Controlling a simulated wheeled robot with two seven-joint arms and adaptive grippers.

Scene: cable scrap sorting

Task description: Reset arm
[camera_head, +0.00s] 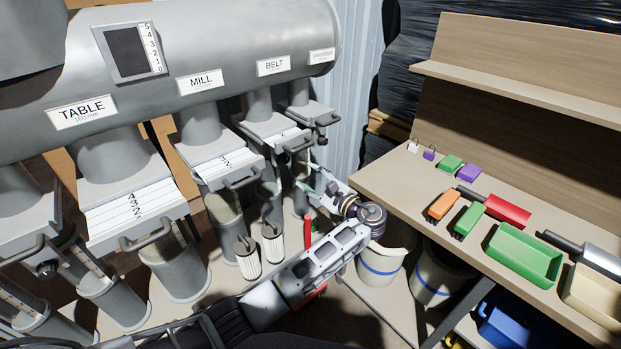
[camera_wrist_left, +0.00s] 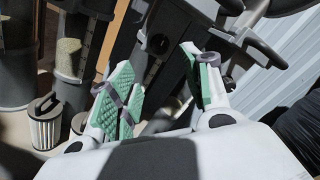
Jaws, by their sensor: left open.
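My left gripper (camera_head: 318,186) is at the end of the left arm, which reaches from the bottom of the head view toward the pipe row. It is beside the lower pipe under the right-hand gate, in front of the pale wall. In the left wrist view, the two green-padded fingers of the left gripper (camera_wrist_left: 162,84) stand wide apart with nothing between them. Dark gate hardware and a handle lie behind the fingers. I cannot tell if the gripper touches anything. My right gripper is not in view.
Slide gates labelled TABLE (camera_head: 82,112), MILL (camera_head: 201,82) and BELT (camera_head: 273,66) hang under a grey duct. Pleated filters (camera_head: 248,260) stand below. White buckets (camera_head: 378,268) stand by the workbench (camera_head: 385,180), which carries brushes, scoops and a green tray (camera_head: 522,256).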

